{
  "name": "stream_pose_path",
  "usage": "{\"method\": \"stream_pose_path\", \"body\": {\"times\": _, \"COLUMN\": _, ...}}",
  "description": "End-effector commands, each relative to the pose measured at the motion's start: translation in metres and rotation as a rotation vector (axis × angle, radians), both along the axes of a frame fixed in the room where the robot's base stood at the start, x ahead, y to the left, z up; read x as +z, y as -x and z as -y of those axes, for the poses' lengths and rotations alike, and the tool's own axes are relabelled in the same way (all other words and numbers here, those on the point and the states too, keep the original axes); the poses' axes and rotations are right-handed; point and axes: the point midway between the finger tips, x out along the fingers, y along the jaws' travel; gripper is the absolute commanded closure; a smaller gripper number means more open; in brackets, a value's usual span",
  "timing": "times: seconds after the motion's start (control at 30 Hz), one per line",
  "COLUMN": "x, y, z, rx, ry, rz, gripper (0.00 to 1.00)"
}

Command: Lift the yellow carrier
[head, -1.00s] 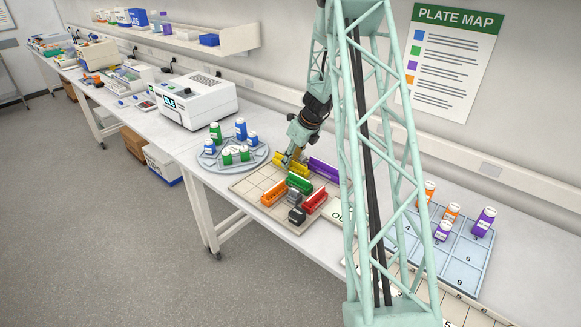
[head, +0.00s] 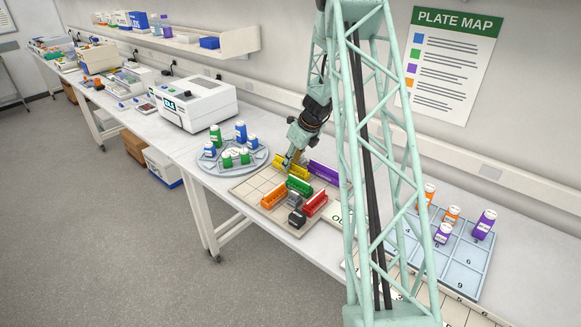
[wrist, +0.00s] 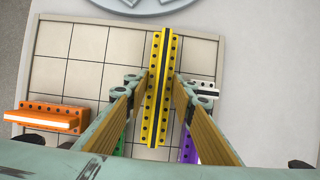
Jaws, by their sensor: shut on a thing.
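The yellow carrier (head: 293,167) is a long bar with rows of dark holes, at the back of the beige tiled board (head: 246,189). In the wrist view the yellow carrier (wrist: 160,85) runs upright through the middle of the picture. My gripper (head: 289,164) is at the carrier from above. In the wrist view its two fingers (wrist: 158,88) close on the carrier's sides. The finger tips partly hide the carrier in the head view. I cannot tell whether the carrier is clear of the board.
A purple carrier (head: 323,171), a green carrier (head: 299,187), an orange carrier (head: 273,199) and a red carrier (head: 315,204) stand close by. A round tray (head: 205,162) with green and blue bottles is to the left. The board's left part is bare.

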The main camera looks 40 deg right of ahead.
Motion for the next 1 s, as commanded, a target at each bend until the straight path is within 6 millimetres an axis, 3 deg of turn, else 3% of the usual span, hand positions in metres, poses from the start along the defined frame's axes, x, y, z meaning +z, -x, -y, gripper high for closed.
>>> {"method": "stream_pose_path", "body": {"times": 0.27, "x": 0.013, "y": -0.001, "z": 0.001, "rx": 0.000, "ry": 0.002, "rz": 0.002, "gripper": 0.89}}
{"method": "stream_pose_path", "body": {"times": 0.8, "x": 0.082, "y": -0.001, "z": 0.001, "rx": 0.000, "ry": 0.002, "rz": 0.002, "gripper": 0.89}}
{"method": "stream_pose_path", "body": {"times": 1.0, "x": 0.096, "y": 0.000, "z": 0.000, "rx": 0.000, "ry": 0.000, "rz": 0.001, "gripper": 0.89}}
